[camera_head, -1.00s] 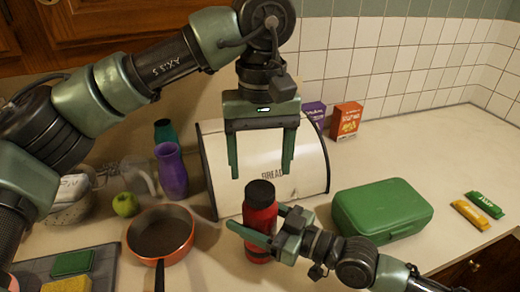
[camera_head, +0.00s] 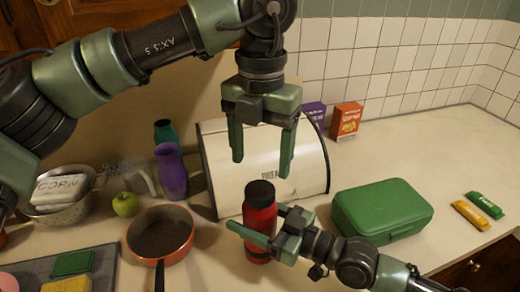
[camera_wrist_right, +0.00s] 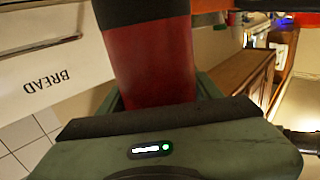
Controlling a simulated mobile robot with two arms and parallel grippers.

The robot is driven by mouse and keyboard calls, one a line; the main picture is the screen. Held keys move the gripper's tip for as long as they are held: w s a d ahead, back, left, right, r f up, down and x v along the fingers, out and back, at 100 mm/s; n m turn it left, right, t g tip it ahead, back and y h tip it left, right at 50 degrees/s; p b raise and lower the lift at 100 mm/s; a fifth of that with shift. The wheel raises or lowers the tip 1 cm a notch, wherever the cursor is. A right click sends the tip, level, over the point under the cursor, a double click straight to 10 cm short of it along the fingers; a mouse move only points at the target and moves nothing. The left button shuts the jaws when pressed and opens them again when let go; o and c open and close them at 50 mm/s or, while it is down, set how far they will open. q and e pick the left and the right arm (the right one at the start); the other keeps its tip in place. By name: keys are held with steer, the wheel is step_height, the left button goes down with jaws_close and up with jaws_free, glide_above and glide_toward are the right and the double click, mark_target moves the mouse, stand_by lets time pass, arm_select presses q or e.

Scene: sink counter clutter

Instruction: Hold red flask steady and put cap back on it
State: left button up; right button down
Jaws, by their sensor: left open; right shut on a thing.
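The red flask (camera_head: 260,222) stands upright on the counter in front of the bread bin. A black cap (camera_head: 260,192) sits on its top; whether it is tightened I cannot tell. My right gripper (camera_head: 262,238) is shut around the flask's body from the right. The right wrist view shows the red flask (camera_wrist_right: 150,62) between the fingers, with the dark top cut off at the upper edge. My left gripper (camera_head: 261,160) is open and empty, pointing down above the cap, with clear air between its fingertips and the cap.
The bread bin (camera_head: 225,165) stands behind the flask. A green lunch box (camera_head: 385,208) is to the right, an orange pan (camera_head: 160,235) to the left. Yellow and green bars lie on clear counter at far right.

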mark_target(260, 190)
arm_select(q)
steer(key=n, duration=0.7)
steer(key=shift+r+n, duration=0.25)
steer(key=shift+n, duration=0.05)
steer(key=n, duration=0.6)
steer(key=shift+r, duration=0.15)
steer(key=shift+f, duration=4.05)
